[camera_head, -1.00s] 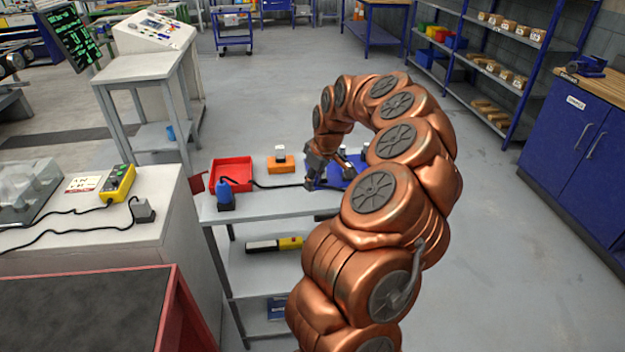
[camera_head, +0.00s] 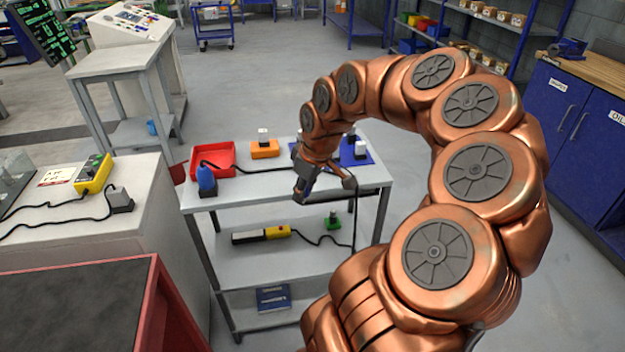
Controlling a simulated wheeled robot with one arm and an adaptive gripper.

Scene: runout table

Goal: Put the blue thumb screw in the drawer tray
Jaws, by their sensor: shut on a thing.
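My gripper (camera_head: 326,186) is at the front edge of the light grey table, right of the middle, pointing down. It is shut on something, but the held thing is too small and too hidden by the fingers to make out. I cannot pick out a blue thumb screw for certain. A red open tray (camera_head: 226,161) lies at the table's back left, apart from my gripper; I cannot tell whether it is the drawer tray. A blue upright object (camera_head: 207,181) stands at the tray's front left.
An orange block (camera_head: 264,151) with a pale top piece stands behind my gripper. A blue mat or tray (camera_head: 366,158), partly hidden by my arm, holds small pieces. A black cable crosses the tabletop. The lower shelf holds a yellow-and-black device (camera_head: 262,234) and a green piece (camera_head: 332,222).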

